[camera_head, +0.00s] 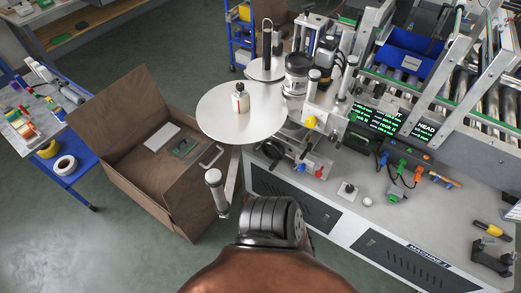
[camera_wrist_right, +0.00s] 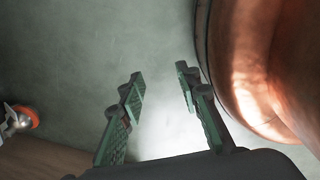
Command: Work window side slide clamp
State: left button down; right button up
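The labelling machine (camera_head: 310,130) stands right of centre in the head view. Small knobs and levers sit on its near side: a yellow knob (camera_head: 311,122), a red knob (camera_head: 320,173), a blue knob (camera_head: 303,168) and a black round handle (camera_head: 272,149). I cannot tell which of them is the window side slide clamp. My right gripper (camera_wrist_right: 160,82) shows in the right wrist view, its two green-padded fingers apart with nothing between them, over grey floor. Neither gripper shows in the head view.
An open cardboard box (camera_head: 125,155) stands left of the machine. A blue-edged table (camera_head: 77,180) is at far left. The machine's front panel (camera_head: 385,262) faces me. An orange-red round part (camera_wrist_right: 26,117) shows at the wrist view's left.

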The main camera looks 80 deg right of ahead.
aim_at(309, 145)
jog(key=i, duration=1)
jog(key=z, duration=2.2)
